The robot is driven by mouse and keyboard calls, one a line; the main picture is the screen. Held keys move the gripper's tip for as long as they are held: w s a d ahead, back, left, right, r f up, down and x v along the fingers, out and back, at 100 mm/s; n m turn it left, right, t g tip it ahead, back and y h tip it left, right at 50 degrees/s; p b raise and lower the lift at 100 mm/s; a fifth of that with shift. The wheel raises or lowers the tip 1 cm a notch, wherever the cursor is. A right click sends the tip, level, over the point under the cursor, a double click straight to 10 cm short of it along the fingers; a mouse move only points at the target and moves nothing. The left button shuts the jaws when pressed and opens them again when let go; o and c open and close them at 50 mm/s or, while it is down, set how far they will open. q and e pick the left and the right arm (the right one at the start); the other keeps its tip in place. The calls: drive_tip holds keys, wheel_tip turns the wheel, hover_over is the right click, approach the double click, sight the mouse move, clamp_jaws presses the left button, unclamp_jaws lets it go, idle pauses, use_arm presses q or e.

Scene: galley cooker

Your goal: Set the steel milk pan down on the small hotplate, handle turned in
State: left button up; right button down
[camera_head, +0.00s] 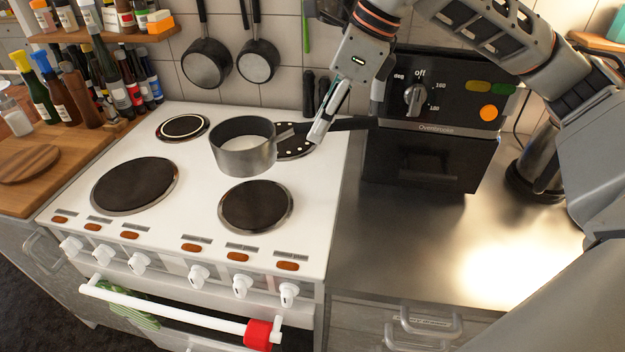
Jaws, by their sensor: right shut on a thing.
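The steel milk pan (243,157) is upright over the middle of the white cooker top, its dark handle (350,124) pointing right toward the oven. My right gripper (320,130) is shut on the handle. I cannot tell for sure whether the pan's base is clear of the cooker top. The smallest hotplate (182,127), with a pale ring, is at the back left and bare. A black surface with white dots (296,148) shows behind the pan at the back right, partly hidden by the pan and gripper. My left gripper is out of view.
Larger bare hotplates lie at front left (135,184) and front right (255,205). A black tabletop oven (430,160) stands right of the cooker. Two pans (207,64) hang on the wall behind. Bottles (85,90) crowd the left counter. The steel worktop (420,235) is clear in front.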

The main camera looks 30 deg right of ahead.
sight(351, 130)
wheel_tip(351, 130, down, 12)
drive_tip(key=shift+b, duration=0.35)
drive_tip(key=c, duration=1.9)
unclamp_jaws()
drive_tip(key=shift+f, duration=0.15)
drive_tip(key=v, duration=1.2)
drive_tip(key=shift+p, duration=0.35)
